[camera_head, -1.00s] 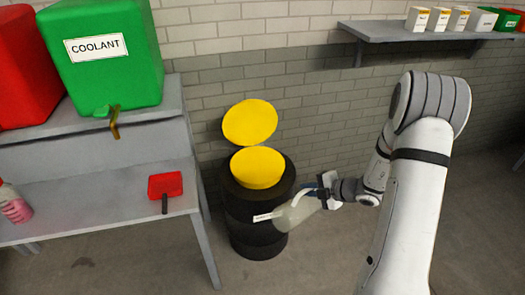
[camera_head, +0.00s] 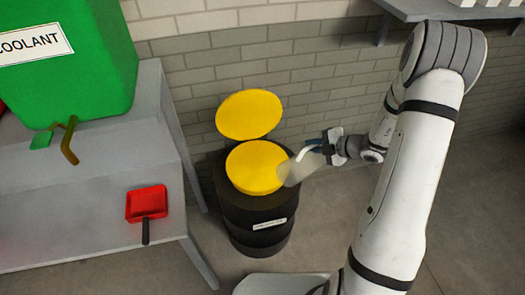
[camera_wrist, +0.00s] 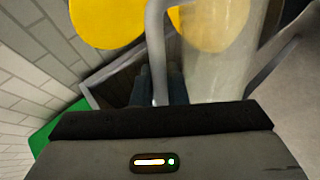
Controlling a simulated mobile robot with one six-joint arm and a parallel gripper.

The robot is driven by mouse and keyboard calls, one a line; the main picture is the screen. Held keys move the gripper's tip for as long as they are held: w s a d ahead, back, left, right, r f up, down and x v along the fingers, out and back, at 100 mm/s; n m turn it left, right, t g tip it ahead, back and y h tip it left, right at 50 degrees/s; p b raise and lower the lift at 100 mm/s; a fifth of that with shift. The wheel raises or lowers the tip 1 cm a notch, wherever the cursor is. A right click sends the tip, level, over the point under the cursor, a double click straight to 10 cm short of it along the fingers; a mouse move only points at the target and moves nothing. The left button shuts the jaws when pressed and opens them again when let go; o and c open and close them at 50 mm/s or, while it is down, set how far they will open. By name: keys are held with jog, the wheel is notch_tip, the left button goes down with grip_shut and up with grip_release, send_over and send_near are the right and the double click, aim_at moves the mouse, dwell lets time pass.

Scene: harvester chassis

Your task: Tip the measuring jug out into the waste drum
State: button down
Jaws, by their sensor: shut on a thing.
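The waste drum (camera_head: 258,215) is black and stands on the floor by the brick wall. Its round top (camera_head: 252,168) is yellow, and a yellow lid (camera_head: 249,114) stands raised behind it. My gripper (camera_head: 325,149) is shut on the handle of the measuring jug (camera_head: 299,169), right of the drum's top. The jug is pale, translucent and tilted, its lower left end overlapping the right rim of the yellow top in the picture. In the wrist view the jug (camera_wrist: 220,75) is blurred, its handle between my fingers (camera_wrist: 160,85). I cannot tell what it holds.
A grey bench (camera_head: 85,215) on the left carries a green coolant container (camera_head: 75,75) with a tap and a red dustpan-like scoop (camera_head: 146,203). A wall shelf (camera_head: 440,10) is at the upper right. The floor right of the drum is clear.

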jog(key=shift+w+d, duration=0.1)
jog(key=shift+w, duration=0.1)
jog(key=a+f+n+g+y+p, duration=0.1)
jog(key=a+f+n+g, duration=0.2)
jog(key=a+n, duration=0.4)
jog(key=s+a+f+n+g+y+p, duration=0.1)
jog(key=a+f+n+g, duration=0.3)
jog(key=a+n, duration=0.3)
jog(key=shift+a+g+p, duration=0.35)
jog(key=shift+a+g, duration=0.45)
jog(key=shift+a, duration=0.15)
jog(key=shift+s, duration=0.15)
